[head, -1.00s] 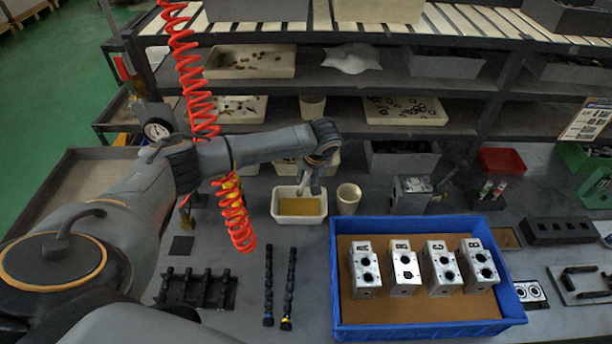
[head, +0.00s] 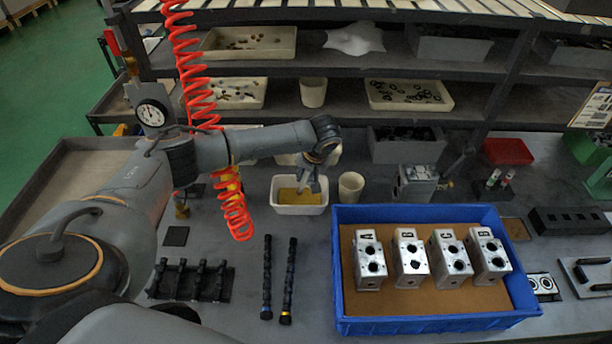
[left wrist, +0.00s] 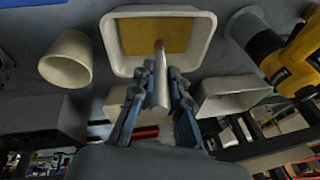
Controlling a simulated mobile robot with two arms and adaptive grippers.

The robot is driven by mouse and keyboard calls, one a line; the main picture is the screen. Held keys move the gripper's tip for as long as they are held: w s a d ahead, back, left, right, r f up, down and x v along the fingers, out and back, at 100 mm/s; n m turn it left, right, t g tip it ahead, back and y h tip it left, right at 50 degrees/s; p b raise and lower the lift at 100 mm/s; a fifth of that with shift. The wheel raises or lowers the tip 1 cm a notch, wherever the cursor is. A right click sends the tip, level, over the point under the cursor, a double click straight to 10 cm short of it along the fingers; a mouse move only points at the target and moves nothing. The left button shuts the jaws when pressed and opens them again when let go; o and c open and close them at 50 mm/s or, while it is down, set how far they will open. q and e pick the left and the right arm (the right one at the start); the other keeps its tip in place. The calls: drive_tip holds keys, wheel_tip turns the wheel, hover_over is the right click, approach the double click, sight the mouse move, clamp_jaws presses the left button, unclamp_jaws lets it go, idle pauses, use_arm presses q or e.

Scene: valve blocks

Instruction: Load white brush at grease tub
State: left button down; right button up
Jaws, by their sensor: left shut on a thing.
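The grease tub (head: 298,210) is a small white rectangular container with a yellow-brown layer of grease inside; in the left wrist view (left wrist: 205,48) it is at the top centre. My left gripper (head: 308,182) is above the tub's right half. In the left wrist view my left gripper (left wrist: 160,82) is shut on the white brush (left wrist: 161,92), a pale round handle tapering to a thin end. That end points into the tub and overlaps the grease; whether it touches it I cannot tell. My right gripper is in neither view.
A cream cup (head: 350,187) stands just right of the tub. A blue crate (head: 440,325) holds metal valve blocks marked A, B and C, among others. Two dark rods (head: 288,280) and a black rack (head: 190,282) lie in front. A red coiled hose (head: 235,215) hangs left of the tub.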

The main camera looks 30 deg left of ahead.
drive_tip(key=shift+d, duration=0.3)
use_arm(q)
drive_tip(key=shift+f, duration=0.65)
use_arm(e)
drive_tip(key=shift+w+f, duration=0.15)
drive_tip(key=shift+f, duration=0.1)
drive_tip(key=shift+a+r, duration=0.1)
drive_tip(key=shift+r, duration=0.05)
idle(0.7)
use_arm(q)
drive_tip(key=shift+s, duration=0.1)
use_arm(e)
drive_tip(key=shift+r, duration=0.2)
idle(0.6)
use_arm(q)
drive_tip(key=shift+d+f, duration=0.1)
idle(0.4)
